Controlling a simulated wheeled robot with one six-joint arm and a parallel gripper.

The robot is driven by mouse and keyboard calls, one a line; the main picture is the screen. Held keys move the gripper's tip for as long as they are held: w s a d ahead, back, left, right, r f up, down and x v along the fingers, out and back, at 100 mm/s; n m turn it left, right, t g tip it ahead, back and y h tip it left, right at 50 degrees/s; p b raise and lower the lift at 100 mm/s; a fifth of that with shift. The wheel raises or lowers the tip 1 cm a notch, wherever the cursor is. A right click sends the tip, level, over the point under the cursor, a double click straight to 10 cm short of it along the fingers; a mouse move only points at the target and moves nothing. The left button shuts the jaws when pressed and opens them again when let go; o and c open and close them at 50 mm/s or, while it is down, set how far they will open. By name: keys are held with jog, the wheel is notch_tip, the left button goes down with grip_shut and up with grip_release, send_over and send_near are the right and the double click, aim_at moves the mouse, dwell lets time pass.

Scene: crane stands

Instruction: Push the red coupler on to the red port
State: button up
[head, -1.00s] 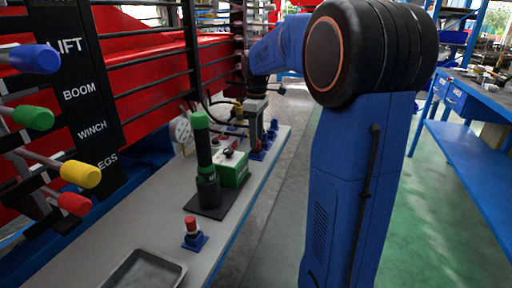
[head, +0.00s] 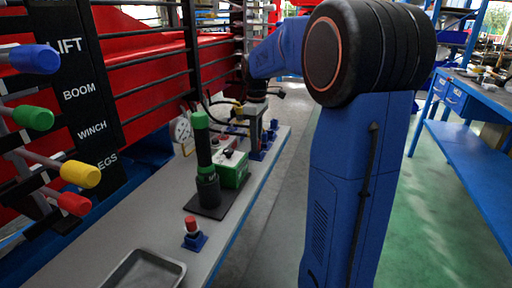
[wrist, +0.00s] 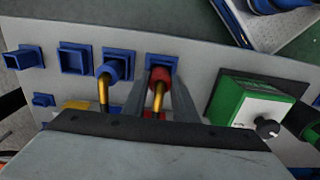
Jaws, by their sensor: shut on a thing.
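The red coupler (wrist: 159,76), with a brass-coloured stem behind it, is between the two grey fingers of my gripper (wrist: 162,85) in the wrist view. The fingers are shut on it. Its front end is at a square blue housing (wrist: 163,60) in the row on the bench; I cannot tell how far it is seated, and any red port inside is hidden by the coupler. In the head view my gripper (head: 254,112) points down at the far end of the bench, and the coupler is too small to make out.
Further left are empty blue housings (wrist: 73,58). A green box (wrist: 247,100) with a black knob stands close on the right. In the head view a grey tray (head: 146,270) lies on the near bench.

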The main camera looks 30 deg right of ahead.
jog(key=shift+r, duration=2.35)
jog(key=shift+w, duration=0.1)
jog(key=w+a+r, duration=0.8)
jog(key=w+r, duration=0.2)
jog(key=w, duration=0.1)
jog(key=shift+s+a+f, duration=0.1)
jog(key=shift+s+f, duration=0.05)
jog(key=shift+f, duration=1.35)
jog(key=shift+s+a+f, duration=0.1)
jog(key=shift+f, duration=1.4)
jog(key=shift+f, duration=1.4)
jog(key=o, duration=1.2)
jog(key=shift+r, duration=0.1)
